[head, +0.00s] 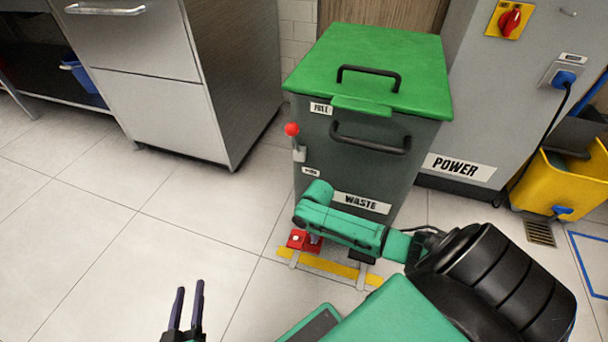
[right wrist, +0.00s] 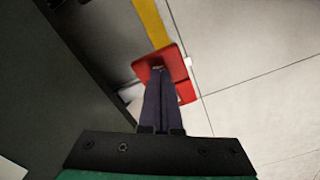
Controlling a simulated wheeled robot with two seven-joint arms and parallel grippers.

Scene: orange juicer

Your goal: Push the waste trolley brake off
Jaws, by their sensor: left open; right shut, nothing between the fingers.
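The waste trolley (head: 345,170) is a dark grey bin with a green lid, black handles and a WASTE label. A lever with a red knob (head: 292,129) stands upright on its left side, between a FREE label (head: 320,108) and a smaller, unclear label (head: 311,172). A red pedal (head: 296,239) sits low at its front left; it also shows in the right wrist view (right wrist: 172,58). My right gripper (right wrist: 160,72) is shut and empty, pointing down with its tips over the pedal; contact is unclear. My left gripper (head: 190,285) is open and empty over the floor.
A yellow floor strip (head: 330,265) runs along the trolley's front. A steel cabinet (head: 165,110) stands to the left. A grey POWER cabinet (head: 460,120) and a yellow bucket (head: 562,180) stand to the right. The tiled floor at front left is clear.

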